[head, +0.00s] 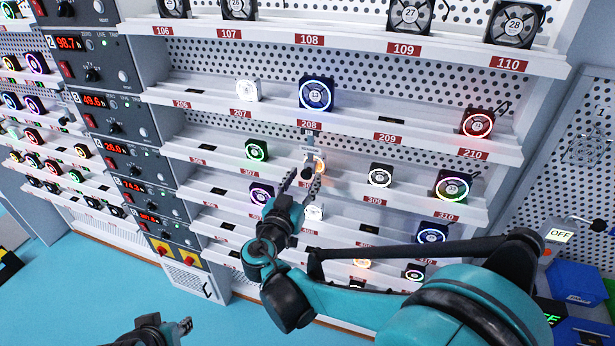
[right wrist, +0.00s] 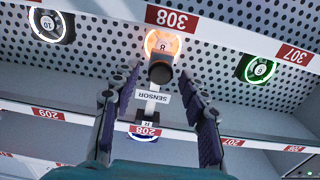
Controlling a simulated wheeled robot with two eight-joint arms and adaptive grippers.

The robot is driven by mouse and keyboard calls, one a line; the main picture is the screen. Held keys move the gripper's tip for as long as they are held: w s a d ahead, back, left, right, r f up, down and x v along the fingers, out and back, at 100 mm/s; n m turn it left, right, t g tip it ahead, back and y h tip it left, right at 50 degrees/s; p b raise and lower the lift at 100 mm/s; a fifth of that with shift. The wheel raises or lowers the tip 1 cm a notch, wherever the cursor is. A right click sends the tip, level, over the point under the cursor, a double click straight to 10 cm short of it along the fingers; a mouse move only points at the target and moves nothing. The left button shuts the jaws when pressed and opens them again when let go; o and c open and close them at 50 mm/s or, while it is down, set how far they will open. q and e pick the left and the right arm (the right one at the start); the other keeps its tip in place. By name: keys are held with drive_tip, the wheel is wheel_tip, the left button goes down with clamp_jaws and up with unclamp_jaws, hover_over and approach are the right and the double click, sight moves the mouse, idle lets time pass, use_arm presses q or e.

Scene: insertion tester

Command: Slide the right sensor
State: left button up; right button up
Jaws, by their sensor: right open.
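The right sensor is a dark cylinder on a light bracket. In the right wrist view, the sensor (right wrist: 160,72) has a white tag (right wrist: 153,97) reading SENSOR, with an R below it. It sits in front of an orange-lit fan (right wrist: 163,44) numbered 8, by label 308. In the head view, the sensor (head: 306,173) is small and partly covered by my fingers. My right gripper (head: 303,184) is open, with one finger on each side of the sensor and a gap to each in the right wrist view. My left gripper (head: 183,327) shows at the bottom edge; its jaws are unclear.
White shelves (head: 245,125) with red number labels hold several lit fans, including a blue one (head: 316,94) above the sensor and a white one (head: 380,176) to its right. Red-display control units (head: 90,75) stand left. Blue floor (head: 90,290) is open at lower left.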

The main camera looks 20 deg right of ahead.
drive_tip(key=shift+x, duration=1.25)
drive_tip(key=shift+c, duration=0.3)
clamp_jaws()
drive_tip(key=shift+a, duration=0.15)
